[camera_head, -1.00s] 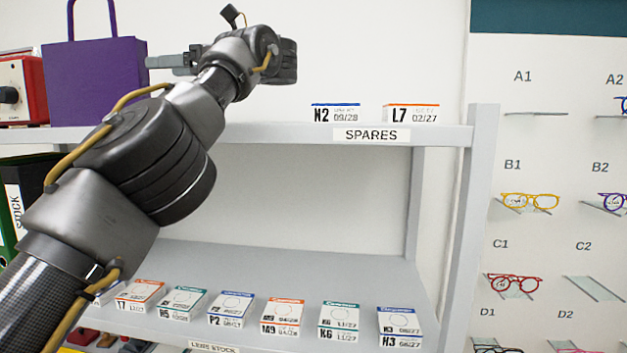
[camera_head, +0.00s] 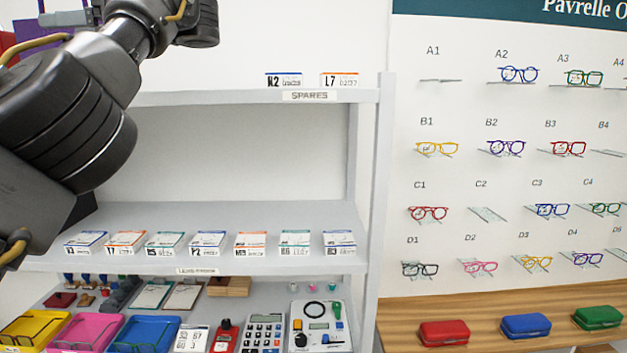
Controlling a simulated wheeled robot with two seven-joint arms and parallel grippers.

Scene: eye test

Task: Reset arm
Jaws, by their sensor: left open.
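My left arm reaches in from the left edge and crosses the upper left in front of the shelf. A small grey part of my left gripper (camera_head: 90,15) shows at the top left, behind the forearm and beside the purple bag (camera_head: 50,17). Its jaws are open, and I see nothing held. Most of the gripper is hidden by the arm or cut off by the top edge. My right gripper is not in view.
The grey shelf (camera_head: 240,97) holds boxes N2 (camera_head: 284,80) and L7 (camera_head: 339,80) on top, with several lens boxes below. Trays, a calculator (camera_head: 263,333) and tools fill the bottom. At right, a glasses wall stands above a wooden counter (camera_head: 480,304) with three cases.

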